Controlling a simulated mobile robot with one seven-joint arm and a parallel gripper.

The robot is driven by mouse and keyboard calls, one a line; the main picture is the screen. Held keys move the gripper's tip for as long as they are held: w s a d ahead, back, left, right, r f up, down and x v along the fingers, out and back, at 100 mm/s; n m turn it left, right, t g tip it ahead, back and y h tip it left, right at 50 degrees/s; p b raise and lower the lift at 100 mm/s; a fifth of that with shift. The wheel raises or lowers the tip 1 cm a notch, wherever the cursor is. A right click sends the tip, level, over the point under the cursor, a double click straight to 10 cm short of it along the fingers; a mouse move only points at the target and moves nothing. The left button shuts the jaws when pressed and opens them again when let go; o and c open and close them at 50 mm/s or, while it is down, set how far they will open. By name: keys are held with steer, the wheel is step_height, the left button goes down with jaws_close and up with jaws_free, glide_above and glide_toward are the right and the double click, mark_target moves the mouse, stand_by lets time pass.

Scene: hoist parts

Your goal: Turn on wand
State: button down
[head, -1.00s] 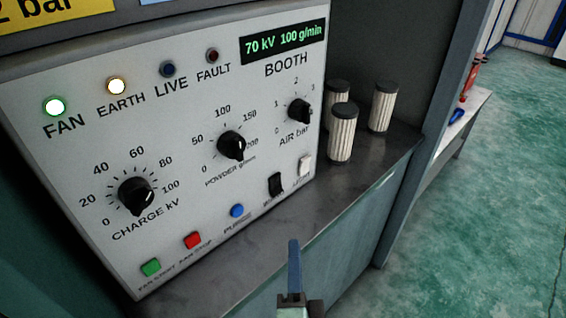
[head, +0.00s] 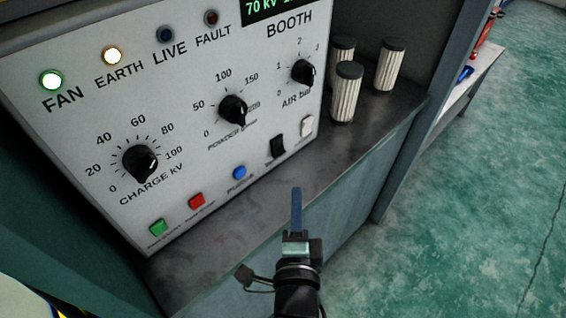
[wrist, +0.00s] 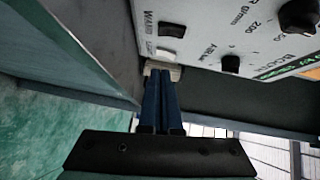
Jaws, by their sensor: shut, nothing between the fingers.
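The black rocker switch (head: 277,146) sits low on the right of the booth control panel (head: 60,140). In the wrist view this black switch (wrist: 172,30) is beside a label reading WAND. A white rocker switch (head: 306,127) is just right of it, and also shows in the wrist view (wrist: 165,54). My gripper (head: 297,190) is shut and empty, its blue fingers in front of the panel, below and right of the black switch in the head view. In the wrist view the fingertips (wrist: 160,74) are near the white switch; contact cannot be told.
Green (head: 158,227), red (head: 197,200) and blue (head: 239,172) buttons line the panel's bottom. The FAN lamp (head: 51,80) and EARTH lamp (head: 112,56) are lit; LIVE and FAULT are dark. Ribbed cylinders (head: 347,93) stand right of the panel on the shelf.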

glide_toward(282, 153)
steer(key=w, duration=0.1)
steer(key=w+d, duration=0.1)
steer(key=w, duration=0.1)
steer(key=w+d, duration=0.1)
steer(key=shift+w+d, duration=0.15)
steer(key=shift+w, duration=0.05)
steer(key=shift+w+a+f+b, duration=0.15)
steer(key=shift+w+a+b, duration=0.4)
steer(key=shift+w+a, duration=0.4)
steer(key=shift+f, duration=0.15)
steer(key=b, duration=0.3)
steer(key=shift+w+a+f, duration=0.1)
steer(key=shift+a+f, duration=0.1)
steer(key=shift+f, duration=0.15)
steer(key=shift+r, duration=0.3)
